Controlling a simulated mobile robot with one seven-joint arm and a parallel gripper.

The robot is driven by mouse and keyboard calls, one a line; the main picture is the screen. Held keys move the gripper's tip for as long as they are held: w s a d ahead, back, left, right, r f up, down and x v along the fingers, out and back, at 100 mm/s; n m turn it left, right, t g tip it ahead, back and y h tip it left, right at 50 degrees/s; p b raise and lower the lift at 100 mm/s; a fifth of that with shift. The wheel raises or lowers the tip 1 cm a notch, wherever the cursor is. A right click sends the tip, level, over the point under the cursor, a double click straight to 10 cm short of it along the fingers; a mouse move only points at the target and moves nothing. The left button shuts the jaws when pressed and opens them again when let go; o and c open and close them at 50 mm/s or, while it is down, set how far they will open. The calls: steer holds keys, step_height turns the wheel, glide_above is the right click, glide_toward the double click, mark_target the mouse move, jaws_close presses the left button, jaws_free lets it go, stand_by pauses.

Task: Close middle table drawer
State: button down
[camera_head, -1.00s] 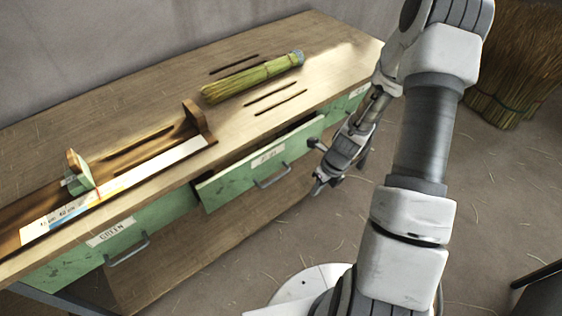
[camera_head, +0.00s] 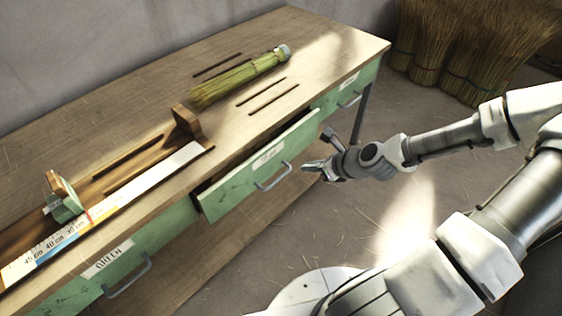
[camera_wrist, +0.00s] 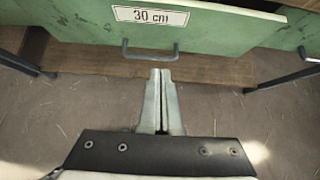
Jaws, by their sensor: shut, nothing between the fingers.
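The middle drawer (camera_head: 258,171) has a worn green front with a label and a grey bar handle (camera_head: 273,178). It stands pulled out from the table (camera_head: 330,40), with a dark gap above its front. In the wrist view the drawer front (camera_wrist: 230,28) shows a "30 cm" label, and its handle (camera_wrist: 150,52) is just beyond my fingertips. My gripper (camera_head: 306,166) is in front of the drawer, right of the handle in the head view. Its fingers (camera_wrist: 160,74) are together and empty. Whether the fingertips touch the handle cannot be told.
The left drawer (camera_head: 130,250), labelled GREEN, and the right drawer (camera_head: 345,88) look shut. A bundle of broom straw (camera_head: 238,78) and a wooden measuring jig (camera_head: 182,125) lie on the tabletop. A lower shelf (camera_head: 190,255) runs under the drawers. Straw bundles (camera_head: 470,50) stand at the back right.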

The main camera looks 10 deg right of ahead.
mark_target(268, 151)
steer(key=b+x, duration=0.1)
steer(key=x, duration=0.2)
steer(key=b+x, duration=0.2)
steer(key=x, duration=0.2)
steer(key=w+r+b+x, duration=0.1)
steer(key=x, duration=0.3)
steer(key=shift+w+a, duration=0.15)
steer(key=shift+a, duration=0.3)
steer(key=shift+w+a+b, duration=0.3)
steer(key=shift+w+a, duration=0.05)
steer(key=shift+w, duration=0.2)
steer(key=shift+w+a, duration=0.15)
steer(key=shift+w, duration=0.05)
steer(key=w+a, duration=0.1)
steer(key=w+p, duration=0.1)
steer(key=w+a, duration=0.1)
steer(key=w, duration=0.1)
steer(key=shift+a, duration=0.35)
steer(key=shift+r, duration=0.1)
steer(key=shift+w+a+r, duration=0.1)
